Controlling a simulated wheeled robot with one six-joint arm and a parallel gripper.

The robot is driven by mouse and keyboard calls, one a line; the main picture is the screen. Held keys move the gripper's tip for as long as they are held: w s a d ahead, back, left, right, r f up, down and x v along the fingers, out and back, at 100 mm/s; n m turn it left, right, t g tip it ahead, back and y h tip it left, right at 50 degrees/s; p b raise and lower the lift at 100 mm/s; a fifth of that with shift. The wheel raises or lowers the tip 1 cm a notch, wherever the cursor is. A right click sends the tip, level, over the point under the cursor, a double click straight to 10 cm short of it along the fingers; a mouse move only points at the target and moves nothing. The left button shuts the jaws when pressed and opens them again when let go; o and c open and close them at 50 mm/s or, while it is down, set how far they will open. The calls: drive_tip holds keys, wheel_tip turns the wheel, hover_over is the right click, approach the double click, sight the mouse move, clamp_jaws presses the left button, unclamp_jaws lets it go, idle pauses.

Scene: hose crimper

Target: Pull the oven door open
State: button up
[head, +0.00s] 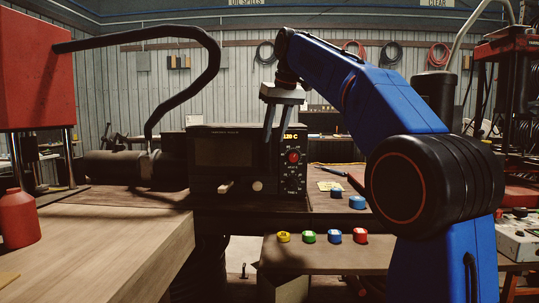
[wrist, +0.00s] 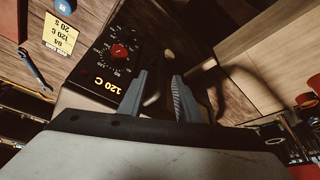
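The black oven (head: 245,133) stands on the bench in the middle of the head view, with its dark-windowed door (head: 224,152) looking shut. Its control panel with a red knob (head: 293,157) and a lit "120 C" display is right of the door. These also show in the wrist view, with the knob (wrist: 119,51) and display (wrist: 107,86). My gripper (head: 274,139) points down in front of the oven, between door and panel. In the wrist view its two fingers (wrist: 160,82) are apart.
Several coloured round pieces (head: 308,236) lie on the lower front bench. A wrench (wrist: 36,70) and a yellow note (wrist: 60,35) lie beside the oven. A red bottle (head: 18,218) is at the left.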

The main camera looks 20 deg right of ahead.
sight(270, 167)
drive_tip(key=x, duration=0.7)
drive_tip(key=shift+w+f, duration=0.1)
drive_tip(key=shift+f, duration=0.2)
clamp_jaws()
